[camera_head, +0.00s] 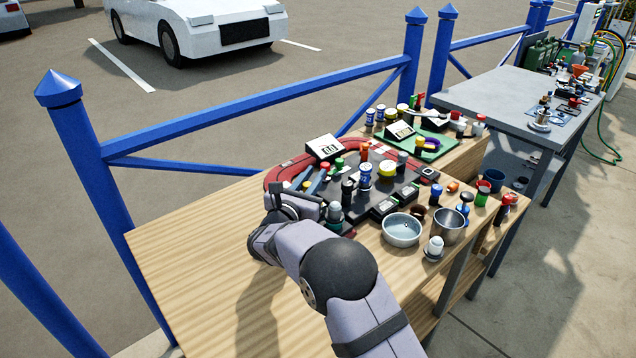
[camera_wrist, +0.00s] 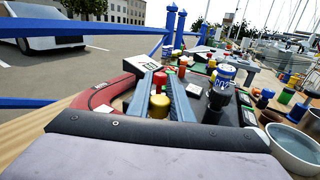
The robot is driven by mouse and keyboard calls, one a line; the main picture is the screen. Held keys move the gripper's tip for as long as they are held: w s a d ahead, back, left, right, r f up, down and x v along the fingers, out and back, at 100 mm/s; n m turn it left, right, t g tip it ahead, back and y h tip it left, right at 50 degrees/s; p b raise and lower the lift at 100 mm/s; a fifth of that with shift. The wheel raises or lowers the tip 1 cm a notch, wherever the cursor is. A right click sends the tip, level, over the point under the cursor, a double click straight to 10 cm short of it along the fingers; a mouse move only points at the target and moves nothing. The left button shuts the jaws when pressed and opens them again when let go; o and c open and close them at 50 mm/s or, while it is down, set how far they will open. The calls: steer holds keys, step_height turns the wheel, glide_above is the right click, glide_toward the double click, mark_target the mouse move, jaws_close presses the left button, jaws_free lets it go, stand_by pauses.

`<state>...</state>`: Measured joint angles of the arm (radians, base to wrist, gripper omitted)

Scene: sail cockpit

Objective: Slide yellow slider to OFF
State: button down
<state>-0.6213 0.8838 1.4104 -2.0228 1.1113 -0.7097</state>
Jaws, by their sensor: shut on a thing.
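The yellow slider (camera_wrist: 159,106) shows as a yellow knob between the two blue-grey fingers of my gripper (camera_wrist: 159,82) in the wrist view. The fingers are shut on it, one on each side. In the head view my gripper (camera_head: 314,173) reaches over the left part of a dark panel (camera_head: 345,224) with a red border, and the yellow slider (camera_head: 306,185) is a small patch between the fingers. The slider's track and its OFF mark cannot be made out. The lower part of the slider is hard to see behind my wrist.
A white display box (camera_head: 324,147) stands behind the fingers. A blue-and-white can (camera_head: 365,175), a yellow knob (camera_head: 387,168) and several knobs crowd the right. The bench's left part (camera_head: 190,260) is clear.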

mark_target(304, 185)
steer(key=shift+w+a+r, duration=0.15)
steer(key=shift+a, duration=0.1)
steer(key=c, duration=1.6)
jaws_free()
steer(key=shift+w, duration=0.1)
steer(key=shift+b+v, duration=0.75)
steer(key=shift+v, duration=3)
